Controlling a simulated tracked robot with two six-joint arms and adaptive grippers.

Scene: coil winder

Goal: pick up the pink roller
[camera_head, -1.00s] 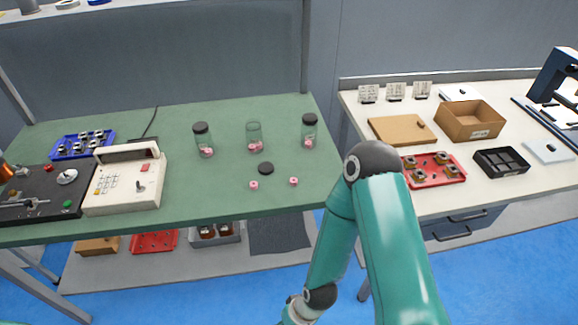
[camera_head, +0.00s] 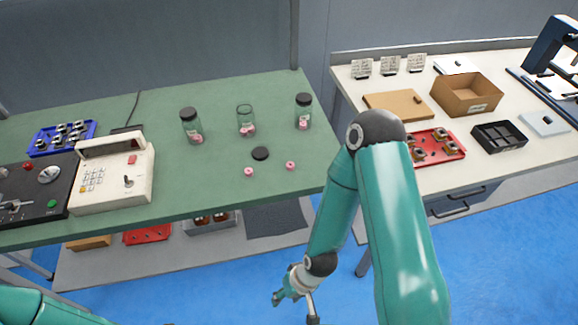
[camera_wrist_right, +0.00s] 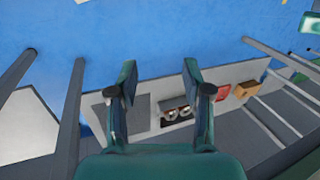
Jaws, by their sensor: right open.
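Two pink rollers lie on the green table near its front edge in the head view, the left one (camera_head: 249,171) and the right one (camera_head: 290,165). More pink pieces show inside three glass jars: the left jar (camera_head: 191,127), the open middle jar (camera_head: 245,120) and the right jar (camera_head: 303,112). A black lid (camera_head: 260,153) lies just behind the loose rollers. My right gripper (camera_head: 293,297) is low in front of the table, below its top and apart from the rollers. In the right wrist view its fingers (camera_wrist_right: 160,85) are spread and empty. My left gripper is not visible.
The green table (camera_head: 180,195) also holds a beige control box (camera_head: 115,172) and a blue tray (camera_head: 62,138) at left. A lower shelf (camera_head: 180,257) sits under it. The right-hand bench carries a cardboard box (camera_head: 466,97) and a red tray (camera_head: 449,155).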

